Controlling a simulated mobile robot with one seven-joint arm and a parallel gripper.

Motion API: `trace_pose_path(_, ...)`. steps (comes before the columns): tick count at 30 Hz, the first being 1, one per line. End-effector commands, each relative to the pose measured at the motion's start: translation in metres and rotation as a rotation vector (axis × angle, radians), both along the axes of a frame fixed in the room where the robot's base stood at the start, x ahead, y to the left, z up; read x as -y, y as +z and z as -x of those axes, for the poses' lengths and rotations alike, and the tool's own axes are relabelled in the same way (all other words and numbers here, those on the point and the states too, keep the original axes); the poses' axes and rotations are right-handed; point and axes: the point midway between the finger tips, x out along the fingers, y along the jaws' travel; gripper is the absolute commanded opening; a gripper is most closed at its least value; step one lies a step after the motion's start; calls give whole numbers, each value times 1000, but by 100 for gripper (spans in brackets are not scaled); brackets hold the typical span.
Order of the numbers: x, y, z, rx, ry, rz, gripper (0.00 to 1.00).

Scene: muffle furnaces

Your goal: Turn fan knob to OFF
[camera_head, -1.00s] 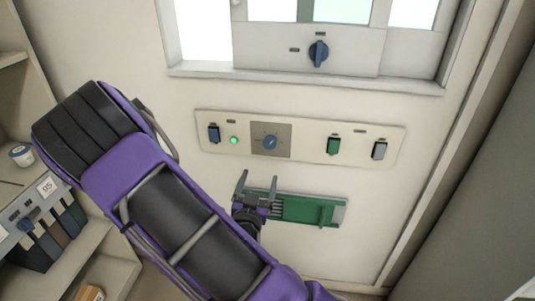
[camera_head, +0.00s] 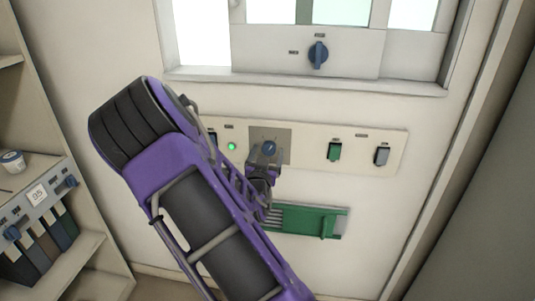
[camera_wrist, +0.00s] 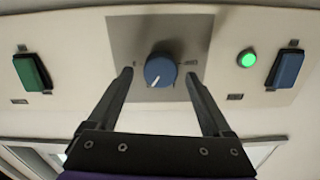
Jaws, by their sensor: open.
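The fan knob is probably the round blue knob (camera_wrist: 160,71) on a grey square plate (camera_wrist: 117,33) in the wrist view; its label is too small to read. Its white pointer line aims toward the lower left of that view. The knob also shows in the head view (camera_head: 269,148), just above my gripper. My gripper (camera_wrist: 160,78) is open, with one finger on each side of the knob and a gap on both sides. Another blue knob (camera_head: 318,55) sits higher up, on the panel below the window, with its handle upright.
A lit green lamp (camera_wrist: 247,58) and a blue rocker switch (camera_wrist: 285,68) are beside the plate. A green switch (camera_wrist: 32,71) is on the other side. A green bracket (camera_head: 310,221) juts below the panel. Shelves (camera_head: 50,215) stand at the left.

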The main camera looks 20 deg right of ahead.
Motion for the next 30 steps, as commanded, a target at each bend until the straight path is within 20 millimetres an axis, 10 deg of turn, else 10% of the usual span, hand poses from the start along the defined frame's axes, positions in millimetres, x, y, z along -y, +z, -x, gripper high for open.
trace_pose_path(10,3,-1,-4,-2,0,0,84)
trace_pose_path(24,2,0,-4,-1,0,-1,1)
trace_pose_path(30,2,0,-4,-6,0,7,0)
